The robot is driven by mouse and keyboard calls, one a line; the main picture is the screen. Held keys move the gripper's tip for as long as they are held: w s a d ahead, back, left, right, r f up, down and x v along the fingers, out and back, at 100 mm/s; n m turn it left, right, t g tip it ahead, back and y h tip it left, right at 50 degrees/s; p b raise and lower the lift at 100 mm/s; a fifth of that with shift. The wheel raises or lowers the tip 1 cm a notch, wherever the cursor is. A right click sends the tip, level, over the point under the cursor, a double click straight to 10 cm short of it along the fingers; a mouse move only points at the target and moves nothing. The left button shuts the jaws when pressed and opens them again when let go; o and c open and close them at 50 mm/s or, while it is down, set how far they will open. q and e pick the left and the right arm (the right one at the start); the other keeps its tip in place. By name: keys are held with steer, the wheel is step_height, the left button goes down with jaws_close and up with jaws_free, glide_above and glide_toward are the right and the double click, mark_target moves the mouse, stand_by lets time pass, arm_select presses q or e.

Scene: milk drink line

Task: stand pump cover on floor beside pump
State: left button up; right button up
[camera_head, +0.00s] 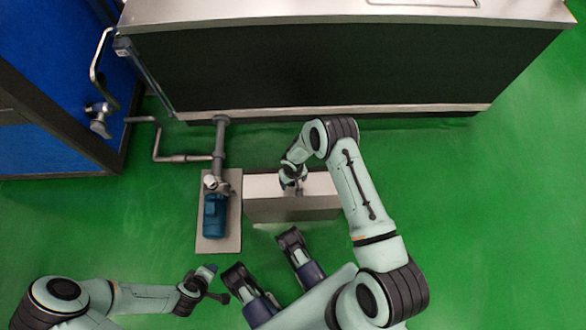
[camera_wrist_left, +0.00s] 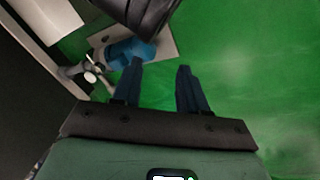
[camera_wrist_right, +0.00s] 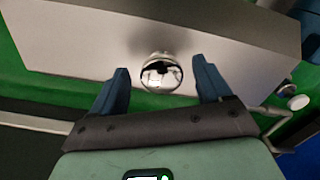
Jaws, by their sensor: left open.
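The pump cover (camera_head: 318,207) is a pale grey box standing on the green floor just right of the pump; it also shows in the right wrist view (camera_wrist_right: 90,40). The pump (camera_head: 214,215) has a blue motor on a grey base plate (camera_head: 219,245), and it shows uncovered in the left wrist view (camera_wrist_left: 128,52). My right gripper (camera_head: 297,183) is at the cover's upper side. In the right wrist view its fingers (camera_wrist_right: 161,85) are apart on either side of a shiny round knob (camera_wrist_right: 160,73). My left gripper (camera_head: 214,283) is open and empty, in front of the pump.
A long dark-fronted steel unit (camera_head: 330,70) stands behind the cover. A pipe (camera_head: 185,158) runs from the pump toward a blue cabinet (camera_head: 55,60) at the left. Green floor is free at the left of the pump and at the far right.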

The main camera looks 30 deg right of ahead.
steer(key=shift+r, duration=0.15)
step_height(320, 180, up, 11)
steer(key=p, duration=0.3)
arm_select(q)
steer(key=s+d+r+g, duration=0.1)
steer(key=s+d+r, duration=0.1)
steer(key=s+r, duration=0.1)
steer(key=shift+s+d+r+h, duration=0.3)
steer(key=shift+s+r+h, duration=0.1)
steer(key=shift+s, duration=0.5)
arm_select(e)
steer(key=s+a+m+y, duration=0.1)
steer(key=s+a, duration=0.2)
steer(key=s, duration=0.3)
steer(key=s+a+m+t+y, duration=0.1)
steer(key=s+a, duration=0.2)
steer(key=s, duration=0.3)
steer(key=s+a+r, duration=0.1)
steer(key=s+a, duration=0.2)
steer(key=s, duration=0.4)
steer(key=shift+a+m+t+y, duration=0.3)
steer(key=shift+m+y, duration=0.1)
